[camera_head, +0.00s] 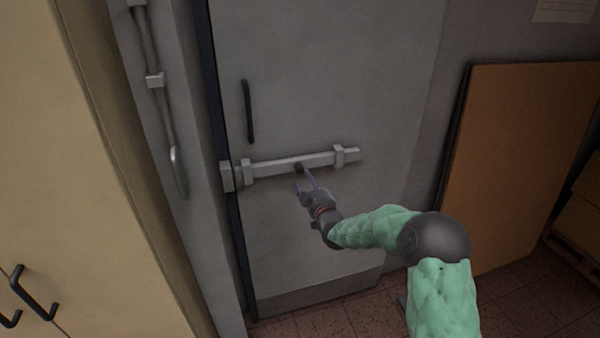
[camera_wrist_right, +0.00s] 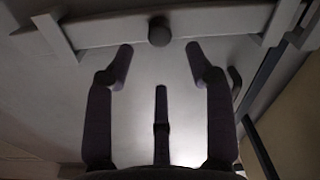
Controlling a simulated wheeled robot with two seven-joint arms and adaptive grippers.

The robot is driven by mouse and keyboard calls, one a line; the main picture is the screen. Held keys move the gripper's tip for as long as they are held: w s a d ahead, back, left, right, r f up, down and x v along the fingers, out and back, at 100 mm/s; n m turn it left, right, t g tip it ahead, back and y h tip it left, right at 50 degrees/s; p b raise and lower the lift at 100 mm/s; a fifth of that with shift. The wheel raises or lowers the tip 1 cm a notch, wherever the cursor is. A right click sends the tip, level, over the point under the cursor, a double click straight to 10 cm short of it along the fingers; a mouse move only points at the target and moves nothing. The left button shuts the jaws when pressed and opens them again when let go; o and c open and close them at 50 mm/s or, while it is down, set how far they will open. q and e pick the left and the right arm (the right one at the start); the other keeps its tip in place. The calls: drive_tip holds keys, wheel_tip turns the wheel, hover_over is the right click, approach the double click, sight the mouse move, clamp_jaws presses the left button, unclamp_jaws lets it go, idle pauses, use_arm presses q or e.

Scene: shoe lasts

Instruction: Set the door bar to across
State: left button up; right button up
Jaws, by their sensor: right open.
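The door bar (camera_head: 285,164) is a pale grey, flat bar lying nearly level across the lower middle of the grey door (camera_head: 310,70). It runs through two brackets, and its right end sticks out past the right bracket (camera_head: 339,156). A keeper (camera_head: 227,176) sits at the door's left edge; I cannot tell whether the bar's left end is inside it. A dark round knob (camera_wrist_right: 159,31) stands on the bar. My right gripper (camera_head: 305,180) is open just in front of the knob. In the wrist view its fingertips (camera_wrist_right: 159,52) are either side of the knob's line, apart from it. My left gripper is out of view.
A black door handle (camera_head: 247,111) is above the bar. A pale cabinet (camera_head: 75,130) fills the left, and a brown panel (camera_head: 515,150) leans on the right wall. A pipe (camera_head: 158,100) runs down left of the door. The tiled floor shows below.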

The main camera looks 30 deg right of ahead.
sight(300, 171)
drive_tip(key=b+x, duration=0.1)
drive_tip(key=x, duration=0.7)
drive_tip(key=shift+w, duration=0.1)
